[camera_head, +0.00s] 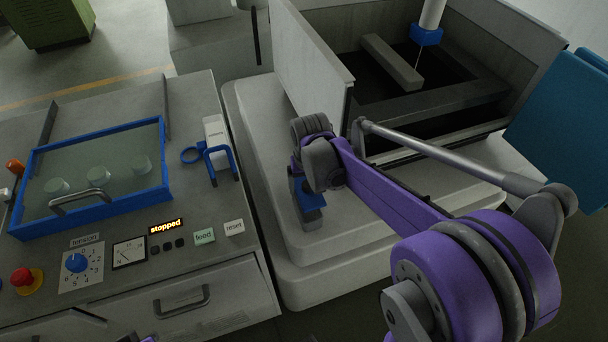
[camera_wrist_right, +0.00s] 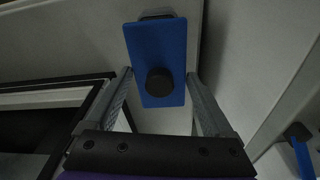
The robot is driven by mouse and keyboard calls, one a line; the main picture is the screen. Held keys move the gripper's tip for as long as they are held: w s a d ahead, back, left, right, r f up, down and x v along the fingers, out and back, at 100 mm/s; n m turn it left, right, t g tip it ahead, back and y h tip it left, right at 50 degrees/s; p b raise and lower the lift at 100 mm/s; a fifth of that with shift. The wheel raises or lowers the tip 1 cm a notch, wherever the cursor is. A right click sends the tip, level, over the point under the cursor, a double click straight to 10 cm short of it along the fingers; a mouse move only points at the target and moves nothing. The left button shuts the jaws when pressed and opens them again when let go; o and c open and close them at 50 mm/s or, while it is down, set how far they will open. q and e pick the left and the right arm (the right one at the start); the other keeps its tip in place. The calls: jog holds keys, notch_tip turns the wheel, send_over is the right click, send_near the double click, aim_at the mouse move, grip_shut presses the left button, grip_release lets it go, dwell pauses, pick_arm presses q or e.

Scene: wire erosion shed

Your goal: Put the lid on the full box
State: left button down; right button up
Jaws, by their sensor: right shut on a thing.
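My right gripper (camera_head: 309,188) is over the pale machine base, pointing down. It is shut on a blue rectangular piece with a round black knob, which looks like the lid (camera_wrist_right: 172,45). In the right wrist view the lid lies between the two fingers (camera_wrist_right: 160,100). I cannot make out a full box for certain in either view.
A console (camera_head: 232,262) at left carries a blue-framed clear cover (camera_head: 95,212) over several round pieces, a blue bracket (camera_head: 233,160), knobs and a red button (camera_head: 22,277). Behind my right arm stands an open machine tank (camera_head: 312,62). A teal panel (camera_head: 562,125) stands at far right.

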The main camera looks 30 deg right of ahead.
jog(key=shift+f+b, duration=1.8)
jog(key=shift+f, duration=0.95)
jog(key=shift+f+b, duration=0.4)
jog(key=shift+f, duration=0.1)
jog(key=o, duration=1.1)
jog(key=shift+r, duration=0.1)
jog(key=r, duration=0.3)
jog(key=r+p, duration=0.1)
jog(key=r, duration=0.3)
jog(key=s+r, duration=0.1)
jog(key=r, duration=0.2)
jog(key=shift+s+a+r, duration=0.1)
jog(key=shift+a+r, duration=0.15)
jog(key=shift+r, duration=0.05)
jog(key=s+a+n+t+p, duration=0.1)
jog(key=s+a, duration=0.2)
jog(key=s, duration=0.1)
jog(key=s+a+n+t+p, duration=0.1)
jog(key=s+a+n+p, duration=0.1)
jog(key=s+a, duration=0.2)
jog(key=s+a+f+n+t+p, duration=0.1)
jog(key=s+a+t+p, duration=0.1)
jog(key=s+a, duration=0.2)
jog(key=shift+s+f+n+y, duration=0.1)
jog(key=shift+s+n+y, duration=0.2)
jog(key=shift+s+n, duration=0.1)
